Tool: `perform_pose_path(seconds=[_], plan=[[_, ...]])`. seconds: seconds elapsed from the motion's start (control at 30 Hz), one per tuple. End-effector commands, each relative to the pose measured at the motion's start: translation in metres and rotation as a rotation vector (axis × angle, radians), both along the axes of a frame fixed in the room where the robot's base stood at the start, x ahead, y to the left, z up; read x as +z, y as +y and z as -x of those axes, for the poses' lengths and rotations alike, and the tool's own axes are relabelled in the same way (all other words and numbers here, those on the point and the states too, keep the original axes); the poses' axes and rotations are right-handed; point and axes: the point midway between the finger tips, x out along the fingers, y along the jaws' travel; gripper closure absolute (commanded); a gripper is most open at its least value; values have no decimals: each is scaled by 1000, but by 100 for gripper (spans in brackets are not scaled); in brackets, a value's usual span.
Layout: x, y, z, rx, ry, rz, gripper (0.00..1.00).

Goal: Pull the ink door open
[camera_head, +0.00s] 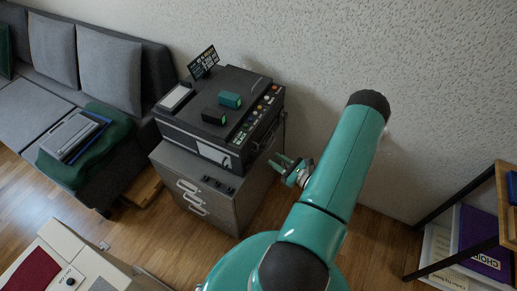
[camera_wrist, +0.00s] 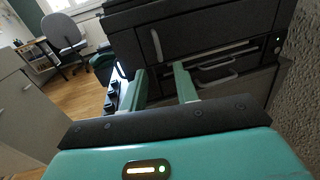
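The dark printer (camera_head: 205,135) stands on a grey cabinet, with a row of buttons along its top right edge. In the wrist view its dark face (camera_wrist: 205,30) fills the upper middle, with a slim upright handle (camera_wrist: 156,45) and lower horizontal bars (camera_wrist: 216,66). I cannot tell for sure which panel is the ink door; no panel visibly stands open. My gripper (camera_head: 278,160) is beside the printer's right face in the head view. In the wrist view my gripper (camera_wrist: 160,70) has its two green fingers apart with nothing between them, below the upright handle.
The grey cabinet (camera_head: 214,207) has pale drawer handles and small black items on its top. A textured wall (camera_head: 320,50) rises behind. A grey sofa (camera_head: 115,70) is at the left, and a wooden shelf (camera_head: 490,210) at the right. Floor shows between cabinet and shelf.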

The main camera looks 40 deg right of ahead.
Motion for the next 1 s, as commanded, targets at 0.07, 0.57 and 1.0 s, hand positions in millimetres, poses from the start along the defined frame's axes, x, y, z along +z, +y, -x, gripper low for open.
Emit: perform_pose_path(seconds=[0.07,0.57,1.0], plan=[[0,2,-14,0,0,0,70],[-1,12,-91,2,2,-1,70],[-1,12,-93,1,2,-1,100]])
